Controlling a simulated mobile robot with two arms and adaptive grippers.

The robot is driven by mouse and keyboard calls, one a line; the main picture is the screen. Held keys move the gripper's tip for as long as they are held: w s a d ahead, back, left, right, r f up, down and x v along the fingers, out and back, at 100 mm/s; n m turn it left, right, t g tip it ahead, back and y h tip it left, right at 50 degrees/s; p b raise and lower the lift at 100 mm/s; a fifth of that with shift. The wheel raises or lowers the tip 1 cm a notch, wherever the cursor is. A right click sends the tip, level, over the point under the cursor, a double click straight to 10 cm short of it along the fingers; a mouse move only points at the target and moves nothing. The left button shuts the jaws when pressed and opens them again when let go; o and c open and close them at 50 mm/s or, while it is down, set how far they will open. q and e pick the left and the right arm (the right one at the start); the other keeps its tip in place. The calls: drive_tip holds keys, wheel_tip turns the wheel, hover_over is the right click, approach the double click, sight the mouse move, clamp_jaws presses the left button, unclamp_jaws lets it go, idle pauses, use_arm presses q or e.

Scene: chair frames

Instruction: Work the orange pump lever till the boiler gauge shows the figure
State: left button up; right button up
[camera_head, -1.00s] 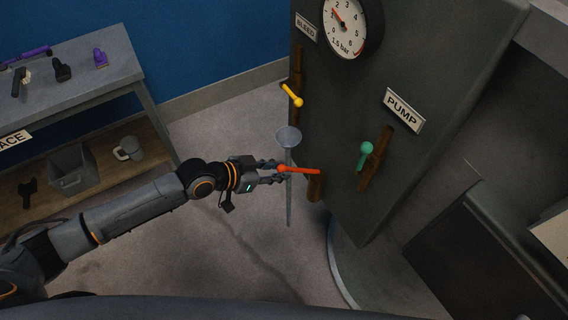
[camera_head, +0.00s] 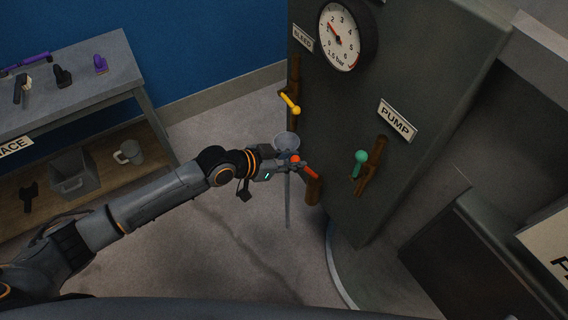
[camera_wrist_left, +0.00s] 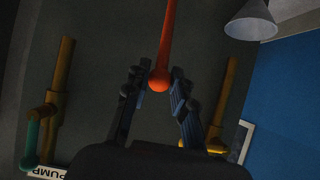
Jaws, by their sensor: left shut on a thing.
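The orange lever (camera_head: 310,171) juts from a brown slotted mount low on the boiler's left edge, its ball end tilted up. My left gripper (camera_head: 294,161) is shut on it at the ball end. In the left wrist view the orange ball (camera_wrist_left: 158,80) sits between the fingers (camera_wrist_left: 157,92). The round white gauge (camera_head: 340,37) is high on the dark boiler (camera_head: 350,110). Its orange needle points to the upper left, around 1 to 2, and "1.5 bar" is printed below. My right gripper is not in view.
A yellow lever (camera_head: 290,103) is below the BLEED sign (camera_head: 302,38). A grey funnel (camera_head: 286,141) on a thin stem stands close behind my gripper. A bench (camera_head: 75,75) with tools is at left.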

use_arm(q)
drive_tip(key=shift+w+d+r, duration=0.15)
drive_tip(key=shift+w+r, duration=0.05)
drive_tip(key=shift+r, duration=0.1)
drive_tip(key=shift+w+d+r, duration=0.15)
drive_tip(key=shift+d+r, duration=0.05)
drive_tip(key=shift+d, duration=0.05)
drive_tip(key=shift+w+d+r, duration=0.3)
drive_tip(key=shift+w+d, duration=0.25)
drive_tip(key=shift+d, duration=0.2)
drive_tip(key=shift+w+d+r, duration=0.3)
drive_tip(key=shift+w+d, duration=0.25)
drive_tip(key=shift+d, duration=0.2)
drive_tip(key=shift+a+f, duration=0.1)
drive_tip(key=s+a+f, duration=0.3)
drive_tip(key=s+a, duration=0.1)
drive_tip(key=a, duration=0.1)
drive_tip(key=shift+w, duration=0.1)
drive_tip(key=shift+f, duration=0.1)
